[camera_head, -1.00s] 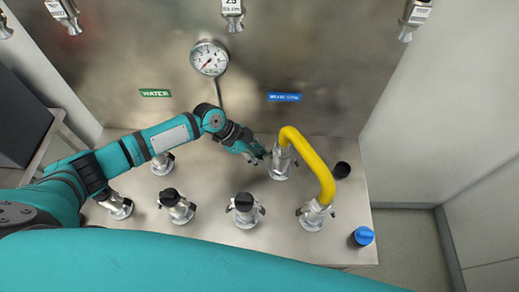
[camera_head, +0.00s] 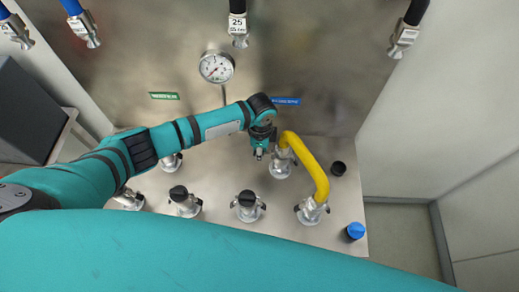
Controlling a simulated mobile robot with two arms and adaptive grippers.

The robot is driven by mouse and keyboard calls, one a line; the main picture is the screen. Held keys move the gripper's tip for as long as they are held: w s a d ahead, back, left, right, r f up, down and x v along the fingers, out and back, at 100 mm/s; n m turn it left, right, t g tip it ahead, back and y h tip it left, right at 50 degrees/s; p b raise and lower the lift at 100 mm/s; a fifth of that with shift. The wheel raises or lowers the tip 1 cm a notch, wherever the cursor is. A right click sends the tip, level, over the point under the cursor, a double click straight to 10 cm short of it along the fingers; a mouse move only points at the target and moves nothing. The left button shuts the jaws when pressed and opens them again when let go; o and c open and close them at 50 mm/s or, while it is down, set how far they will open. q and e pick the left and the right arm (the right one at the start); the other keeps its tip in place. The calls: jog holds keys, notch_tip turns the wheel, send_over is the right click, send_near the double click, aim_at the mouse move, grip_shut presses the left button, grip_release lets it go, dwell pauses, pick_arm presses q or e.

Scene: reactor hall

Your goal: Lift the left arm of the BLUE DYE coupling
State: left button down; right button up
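The blue label (camera_head: 286,101) on the steel back wall is too small to read clearly. Below it, a metal coupling (camera_head: 281,168) stands on the steel deck with one end of a thick yellow hose (camera_head: 312,165) on it. The hose arches to a second coupling (camera_head: 311,211) nearer me. My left gripper (camera_head: 259,153) points down just left of the far coupling, beside its left side. Whether it touches the coupling's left arm, and whether its fingers are open, I cannot tell. My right gripper is out of view.
Several black-capped couplings, one here (camera_head: 248,206), stand in front and to the left. A black cap (camera_head: 338,168) and a blue cap (camera_head: 355,231) are on the deck's right side. A gauge (camera_head: 216,67) and hanging hose ends (camera_head: 238,28) are on the back wall.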

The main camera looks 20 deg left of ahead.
pick_arm(q)
jog(key=shift+w+r, duration=0.1)
dwell(0.3)
jog(key=c, duration=1.2)
grip_release()
notch_tip(320, 180, up, 12)
jog(key=shift+d, duration=0.1)
